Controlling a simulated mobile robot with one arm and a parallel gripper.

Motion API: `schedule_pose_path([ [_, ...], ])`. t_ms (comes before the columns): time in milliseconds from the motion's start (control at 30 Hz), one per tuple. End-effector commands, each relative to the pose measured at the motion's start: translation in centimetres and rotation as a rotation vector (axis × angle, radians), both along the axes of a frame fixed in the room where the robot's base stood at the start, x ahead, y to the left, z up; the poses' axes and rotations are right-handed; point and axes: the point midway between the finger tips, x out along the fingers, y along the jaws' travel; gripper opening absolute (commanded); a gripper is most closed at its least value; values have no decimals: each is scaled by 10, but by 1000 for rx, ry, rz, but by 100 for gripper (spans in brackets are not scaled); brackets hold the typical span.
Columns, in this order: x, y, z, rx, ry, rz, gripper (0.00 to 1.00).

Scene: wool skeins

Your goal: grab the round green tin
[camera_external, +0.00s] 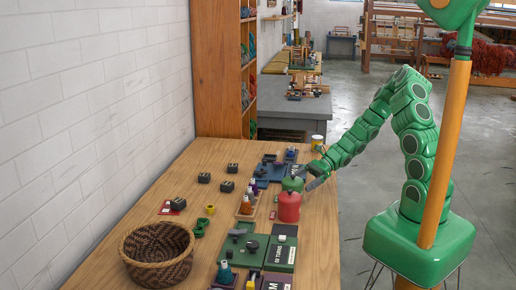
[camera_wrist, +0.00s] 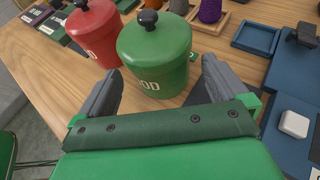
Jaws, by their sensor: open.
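The round green tin (camera_wrist: 155,58) has a lid with a black knob and pale lettering low on its side. In the wrist view it stands upright on the table, just ahead of my gripper (camera_wrist: 160,88), between the lines of the two fingers. My gripper is open and empty, and its fingers seem short of the tin's widest part. In the external view the green tin (camera_external: 291,184) is partly hidden behind the red tin and my gripper (camera_external: 318,176).
A red tin (camera_wrist: 93,33) stands close to the left of the green one in the wrist view. A blue tray (camera_wrist: 254,38) and a white block (camera_wrist: 294,124) lie to the right. In the external view a woven basket (camera_external: 157,252) stands at the front left of the wooden table (camera_external: 150,225).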

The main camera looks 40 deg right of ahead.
Motion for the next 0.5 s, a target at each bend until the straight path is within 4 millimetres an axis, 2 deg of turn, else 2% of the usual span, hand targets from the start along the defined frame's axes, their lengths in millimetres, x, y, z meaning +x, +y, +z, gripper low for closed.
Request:
schedule_pose_path([
  [267, 1, 15, -5, 2, 0, 1, 100],
  [500, 1, 40, -12, 3, 2, 2, 100],
])
